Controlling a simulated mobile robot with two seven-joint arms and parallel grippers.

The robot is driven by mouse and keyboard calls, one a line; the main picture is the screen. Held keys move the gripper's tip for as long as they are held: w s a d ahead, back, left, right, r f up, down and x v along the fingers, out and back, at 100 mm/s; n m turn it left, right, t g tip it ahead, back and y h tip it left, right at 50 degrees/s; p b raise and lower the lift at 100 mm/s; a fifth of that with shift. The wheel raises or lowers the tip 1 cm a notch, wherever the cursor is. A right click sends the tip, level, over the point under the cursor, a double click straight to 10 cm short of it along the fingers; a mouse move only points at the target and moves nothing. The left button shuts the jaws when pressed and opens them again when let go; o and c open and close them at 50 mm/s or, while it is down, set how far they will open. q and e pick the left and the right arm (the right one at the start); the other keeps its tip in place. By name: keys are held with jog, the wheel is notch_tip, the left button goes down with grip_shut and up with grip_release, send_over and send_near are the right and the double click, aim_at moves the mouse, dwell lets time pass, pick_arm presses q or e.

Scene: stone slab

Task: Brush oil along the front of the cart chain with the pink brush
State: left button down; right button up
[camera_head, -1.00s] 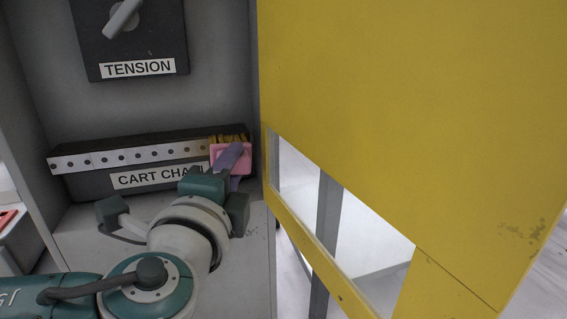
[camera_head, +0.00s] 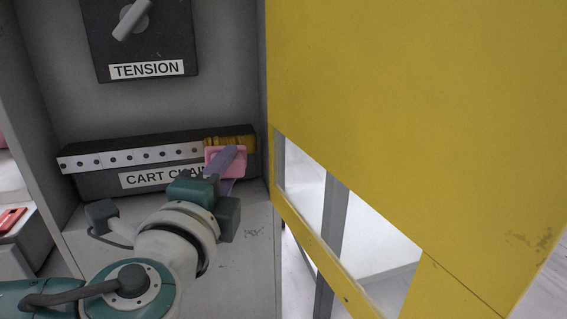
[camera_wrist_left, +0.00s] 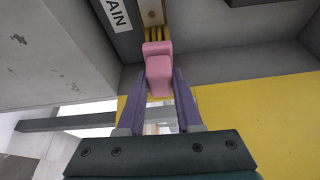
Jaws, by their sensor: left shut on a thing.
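The cart chain (camera_head: 130,158) is a pale strip with dark dots along the front of a black box labelled CART CHAIN. The pink brush (camera_head: 212,155) is at the chain's right end, its yellow bristles (camera_head: 230,143) over the strip there. My left gripper (camera_head: 226,163) is shut on the brush, purple fingers on either side of the pink body. In the left wrist view, the brush (camera_wrist_left: 158,70) sits between the fingertips (camera_wrist_left: 160,88), bristles pointing away toward the box. Whether the bristles press on the chain is hard to tell. My right gripper is out of view.
A black TENSION box (camera_head: 145,45) with a grey knob hangs above the chain on the grey cabinet's back wall. A large yellow panel (camera_head: 400,90) stands close on the right, with an opening low down. A red item (camera_head: 12,219) lies at far left.

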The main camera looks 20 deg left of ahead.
pick_arm(q)
jog(key=shift+w+d, duration=0.5)
jog(key=shift+d, duration=0.25)
jog(key=shift+s+a, duration=0.1)
jog(key=shift+a, duration=0.05)
jog(key=shift+s+a, duration=0.4)
jog(key=shift+a, duration=0.3)
jog(key=shift+s+a, duration=0.4)
jog(key=shift+a, duration=0.25)
jog(key=s+a, duration=0.1)
jog(key=a+p, duration=0.1)
jog(key=shift+s+a, duration=0.3)
jog(key=shift+s, duration=0.05)
jog(key=shift+s+a, duration=0.4)
jog(key=shift+a, duration=0.3)
jog(key=shift+s+a, duration=0.4)
jog(key=shift+a, duration=0.25)
